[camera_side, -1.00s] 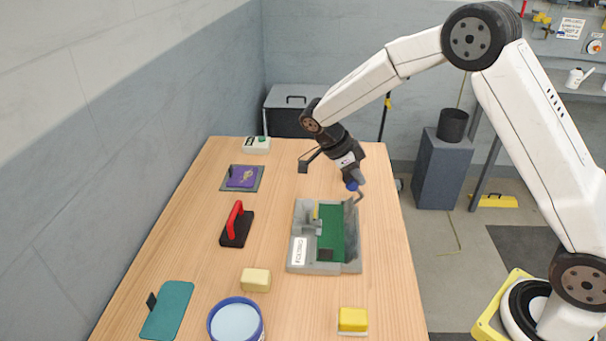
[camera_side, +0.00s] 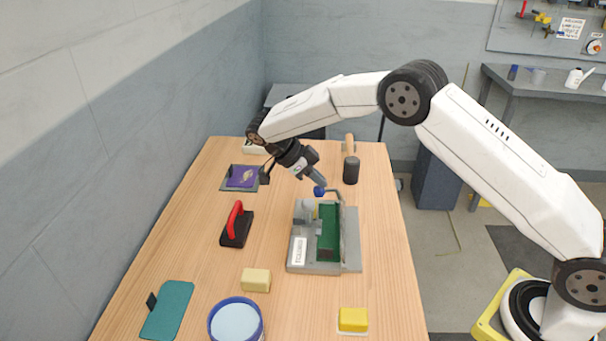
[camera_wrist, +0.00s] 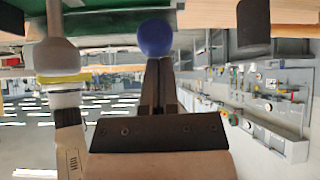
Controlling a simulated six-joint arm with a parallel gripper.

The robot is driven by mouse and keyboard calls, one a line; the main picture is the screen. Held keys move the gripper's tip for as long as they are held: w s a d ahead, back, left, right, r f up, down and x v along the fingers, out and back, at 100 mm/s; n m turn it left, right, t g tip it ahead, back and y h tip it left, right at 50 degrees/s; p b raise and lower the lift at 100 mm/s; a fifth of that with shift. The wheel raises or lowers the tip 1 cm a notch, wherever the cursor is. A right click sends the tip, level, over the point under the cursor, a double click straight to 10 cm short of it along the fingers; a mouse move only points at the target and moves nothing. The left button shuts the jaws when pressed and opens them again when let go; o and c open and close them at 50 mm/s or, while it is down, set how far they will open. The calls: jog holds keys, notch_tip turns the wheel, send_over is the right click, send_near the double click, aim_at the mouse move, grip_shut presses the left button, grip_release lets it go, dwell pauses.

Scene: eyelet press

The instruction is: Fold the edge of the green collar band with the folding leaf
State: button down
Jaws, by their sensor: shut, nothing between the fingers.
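The grey folding fixture (camera_side: 297,268) stands on the table in the side view, with the green collar band (camera_side: 328,235) in it. The shut fingers show below the knob in the wrist view (camera_wrist: 157,85). A grey rounded handle (camera_side: 308,206) rises at the fixture's left.
A black-headed mallet (camera_side: 351,170) stands behind the fixture. A red-handled black block (camera_side: 237,225), a purple piece on a pad (camera_side: 241,177) and a beige block (camera_side: 256,280) lie left. A yellow block (camera_side: 353,319) and blue-rimmed tub (camera_side: 236,322) are in front.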

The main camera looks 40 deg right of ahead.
jog(key=shift+w+a+f, duration=0.5)
jog(key=shift+a+f, duration=0.05)
jog(key=shift+f, duration=0.05)
jog(key=shift+w+r, duration=0.1)
dwell(0.4)
jog(key=v, duration=0.7)
jog(key=shift+a+r, duration=0.2)
jog(key=shift+w, duration=0.1)
dwell(0.3)
jog(key=shift+n, duration=0.3)
